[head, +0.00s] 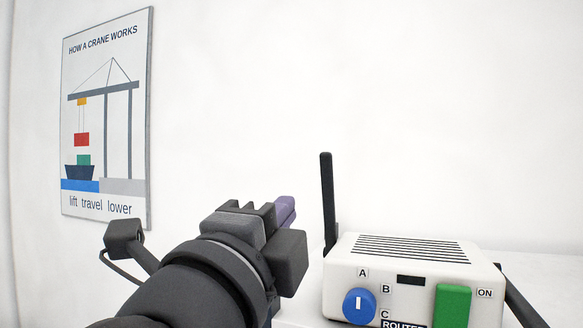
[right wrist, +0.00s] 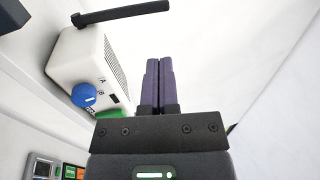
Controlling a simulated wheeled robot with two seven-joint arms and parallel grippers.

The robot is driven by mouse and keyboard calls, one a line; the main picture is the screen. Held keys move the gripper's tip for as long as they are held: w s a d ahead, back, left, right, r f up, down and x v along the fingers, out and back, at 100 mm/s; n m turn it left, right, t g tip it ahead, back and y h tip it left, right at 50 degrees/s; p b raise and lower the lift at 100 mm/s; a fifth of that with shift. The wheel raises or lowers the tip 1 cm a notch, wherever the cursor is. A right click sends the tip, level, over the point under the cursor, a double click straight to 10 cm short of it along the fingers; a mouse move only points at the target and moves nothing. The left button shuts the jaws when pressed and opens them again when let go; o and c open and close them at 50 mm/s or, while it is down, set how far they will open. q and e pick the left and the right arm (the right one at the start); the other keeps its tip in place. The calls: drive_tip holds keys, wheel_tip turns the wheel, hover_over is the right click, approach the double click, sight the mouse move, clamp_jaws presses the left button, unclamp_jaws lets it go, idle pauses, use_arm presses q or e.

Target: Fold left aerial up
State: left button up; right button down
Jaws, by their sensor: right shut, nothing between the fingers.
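A white router (head: 405,262) stands at the lower right of the head view, with a blue knob (head: 359,306) and a green switch (head: 452,306) on its front. Its left aerial (head: 328,198) is black and stands nearly upright. Its right aerial (head: 522,300) slopes outward and down. My right gripper (head: 287,207) is shut and empty, left of the left aerial and apart from it in the head view. The right wrist view shows its purple fingers (right wrist: 158,82) together, the router (right wrist: 82,62) and the left aerial (right wrist: 122,13) beyond them. My left gripper is out of view.
A crane poster (head: 106,118) hangs on the white wall at the left. A panel (right wrist: 57,170) with a small screen and coloured buttons shows at the lower left of the right wrist view. The space above the router looks clear.

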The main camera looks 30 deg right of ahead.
sight(325, 162)
drive_tip(key=p+x, duration=0.6)
drive_tip(key=x, duration=0.6)
drive_tip(key=shift+s+d+r+p, duration=0.1)
drive_tip(key=shift+d+p, duration=0.05)
drive_tip(key=shift+p, duration=0.25)
drive_tip(key=shift+w+d, duration=0.4)
drive_tip(key=b+x, duration=0.2)
drive_tip(key=x, duration=0.1)
drive_tip(key=shift+a, duration=0.15)
drive_tip(key=shift+r, duration=0.25)
